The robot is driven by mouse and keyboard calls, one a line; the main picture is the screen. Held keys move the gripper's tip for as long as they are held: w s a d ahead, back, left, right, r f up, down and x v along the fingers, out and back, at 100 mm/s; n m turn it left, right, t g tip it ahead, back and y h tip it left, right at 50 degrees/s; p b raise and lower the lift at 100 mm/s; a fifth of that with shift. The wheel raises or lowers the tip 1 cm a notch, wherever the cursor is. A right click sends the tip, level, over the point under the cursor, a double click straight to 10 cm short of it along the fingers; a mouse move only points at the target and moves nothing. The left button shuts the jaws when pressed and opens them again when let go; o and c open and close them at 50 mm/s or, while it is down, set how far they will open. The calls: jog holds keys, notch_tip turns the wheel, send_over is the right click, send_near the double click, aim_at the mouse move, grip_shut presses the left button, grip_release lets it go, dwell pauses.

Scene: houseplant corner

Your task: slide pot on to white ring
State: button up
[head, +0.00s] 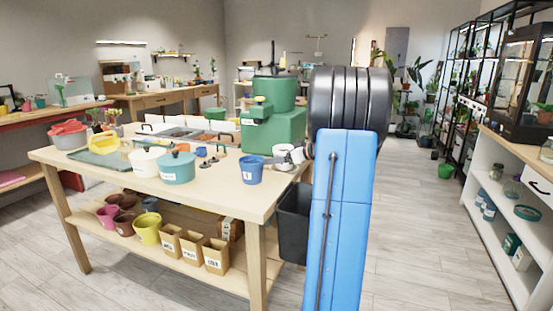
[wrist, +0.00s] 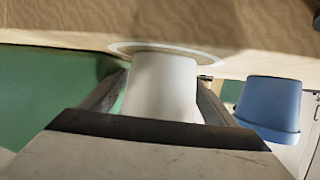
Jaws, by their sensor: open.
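A white pot (wrist: 162,92) stands between the fingers of my gripper (wrist: 163,78) in the wrist view, which shows things upside down. The fingers are open, one on each side of the pot; contact is not clear. The white ring (wrist: 120,46) lies flat on the tabletop at the pot's base. The base overlaps the ring in this view and hides part of it, so I cannot tell if it is centred. In the head view my blue arm hides most of this spot at the table's right end; a pale shape shows beside it.
A blue pot (head: 250,170) stands close by on the wooden table (head: 215,200); it also shows in the wrist view (wrist: 270,105). A green machine (head: 275,130) stands behind. A teal pot (head: 177,168) is farther left. A dark bin (head: 294,222) is beside the table's right end.

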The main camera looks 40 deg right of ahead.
jog(key=v, duration=1.7)
jog(key=shift+s, duration=0.25)
